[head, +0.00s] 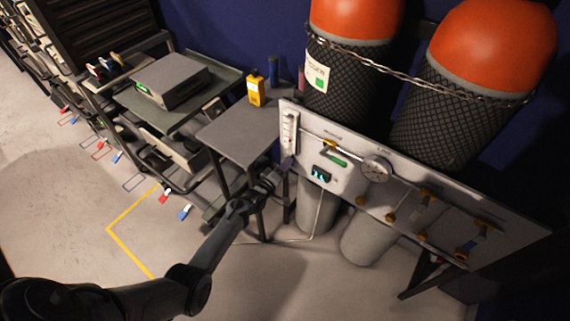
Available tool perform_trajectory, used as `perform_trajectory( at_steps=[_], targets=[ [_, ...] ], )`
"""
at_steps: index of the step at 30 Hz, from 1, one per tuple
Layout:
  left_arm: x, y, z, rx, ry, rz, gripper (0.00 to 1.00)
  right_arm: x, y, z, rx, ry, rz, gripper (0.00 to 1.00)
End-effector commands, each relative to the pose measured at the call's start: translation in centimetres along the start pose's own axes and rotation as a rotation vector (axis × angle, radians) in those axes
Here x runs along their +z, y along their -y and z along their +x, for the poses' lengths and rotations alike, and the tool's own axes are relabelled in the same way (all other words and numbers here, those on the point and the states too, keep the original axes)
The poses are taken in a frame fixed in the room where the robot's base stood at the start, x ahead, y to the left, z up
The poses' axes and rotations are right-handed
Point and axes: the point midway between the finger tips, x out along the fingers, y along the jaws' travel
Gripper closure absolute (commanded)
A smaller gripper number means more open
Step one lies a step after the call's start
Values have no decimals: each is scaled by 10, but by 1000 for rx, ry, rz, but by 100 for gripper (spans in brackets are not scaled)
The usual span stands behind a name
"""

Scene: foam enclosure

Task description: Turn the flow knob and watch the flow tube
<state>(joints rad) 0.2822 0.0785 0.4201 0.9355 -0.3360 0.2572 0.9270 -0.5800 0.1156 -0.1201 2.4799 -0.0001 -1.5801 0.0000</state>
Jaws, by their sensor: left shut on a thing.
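A white panel (300,166) carries the flow tube (290,128), a narrow upright gauge at its left end. My left gripper (283,166) is at the panel's lower left corner, just below the flow tube. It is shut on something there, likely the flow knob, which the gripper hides. The level inside the tube is too small to read. A round dial gauge (376,169) and a small cyan-lit display (321,174) are also on the panel. My right gripper is not in view.
Two orange-topped cylinders (358,18) stand behind the panel, held by a chain (420,78). A grey table (243,130) with a yellow device (256,90) stands left of the panel. A cart (219,83) holds a grey box (172,80).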

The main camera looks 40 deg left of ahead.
Motion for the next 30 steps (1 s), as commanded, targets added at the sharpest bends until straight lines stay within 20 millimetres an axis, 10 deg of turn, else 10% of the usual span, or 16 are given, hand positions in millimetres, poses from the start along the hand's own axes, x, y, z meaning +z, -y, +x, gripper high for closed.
perform_trajectory(
  at_steps=[26, 27, 30],
  targets=[
    [-1, 0, 0, -1, 10, -161, 95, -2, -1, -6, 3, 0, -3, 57],
    [-1, 0, 0, -1, 10, -161, 60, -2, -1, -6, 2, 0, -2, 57],
    [-1, 0, 0, -1, 10, -161, 45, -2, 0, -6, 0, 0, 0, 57]
  ],
)
